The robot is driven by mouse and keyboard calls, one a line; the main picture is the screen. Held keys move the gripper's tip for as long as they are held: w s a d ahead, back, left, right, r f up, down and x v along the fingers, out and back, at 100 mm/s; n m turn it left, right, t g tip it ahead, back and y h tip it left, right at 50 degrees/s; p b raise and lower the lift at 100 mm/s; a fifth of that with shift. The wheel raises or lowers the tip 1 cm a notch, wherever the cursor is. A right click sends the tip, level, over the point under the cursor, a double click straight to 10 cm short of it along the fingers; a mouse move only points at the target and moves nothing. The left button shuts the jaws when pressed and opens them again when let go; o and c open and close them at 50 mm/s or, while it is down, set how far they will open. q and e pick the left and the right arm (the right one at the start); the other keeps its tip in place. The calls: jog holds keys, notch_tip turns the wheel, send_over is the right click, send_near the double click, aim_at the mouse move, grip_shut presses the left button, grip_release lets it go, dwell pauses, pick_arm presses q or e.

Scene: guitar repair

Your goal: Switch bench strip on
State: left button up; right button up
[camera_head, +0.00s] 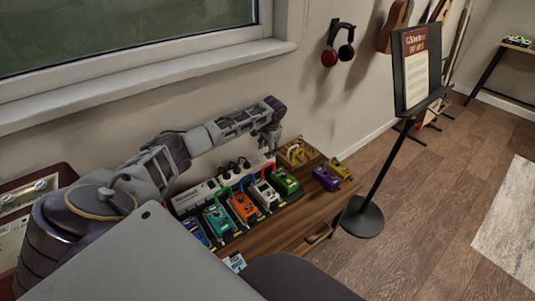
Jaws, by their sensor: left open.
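The bench strip (185,199) is a white power strip along the back of the wooden bench (289,222), against the wall. Several black plugs sit in it. Its switch is too small to make out. My left arm reaches in from the left above the strip. My left gripper (272,146) points down near the strip's right end, open and small in the picture. I cannot tell whether it touches anything. My right gripper is not in view.
Several pedals stand in a row before the strip, among them teal (218,219), orange (242,207) and green (286,182) ones. Purple (326,179) and yellow (341,170) pedals stand to the right. A music stand (371,185) stands beyond the bench. Headphones (338,46) hang on the wall.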

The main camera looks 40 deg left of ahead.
pick_arm(q)
jog(key=shift+w+a+f, duration=0.1)
jog(key=shift+a+f, duration=0.05)
jog(key=shift+f, duration=1.05)
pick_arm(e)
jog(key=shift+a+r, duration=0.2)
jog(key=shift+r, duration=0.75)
pick_arm(q)
jog(key=c, duration=1)
jog(key=shift+a+r+p, duration=0.1)
jog(key=shift+r+p, duration=0.05)
jog(key=shift+p, duration=0.25)
jog(key=shift+w+a+h+p, duration=0.1)
jog(key=shift+h+p, duration=0.6)
jog(key=shift+p, duration=0.35)
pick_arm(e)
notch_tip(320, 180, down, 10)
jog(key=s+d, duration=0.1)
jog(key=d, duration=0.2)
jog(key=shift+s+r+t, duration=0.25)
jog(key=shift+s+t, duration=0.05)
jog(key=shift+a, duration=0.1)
pick_arm(q)
jog(key=o, duration=1)
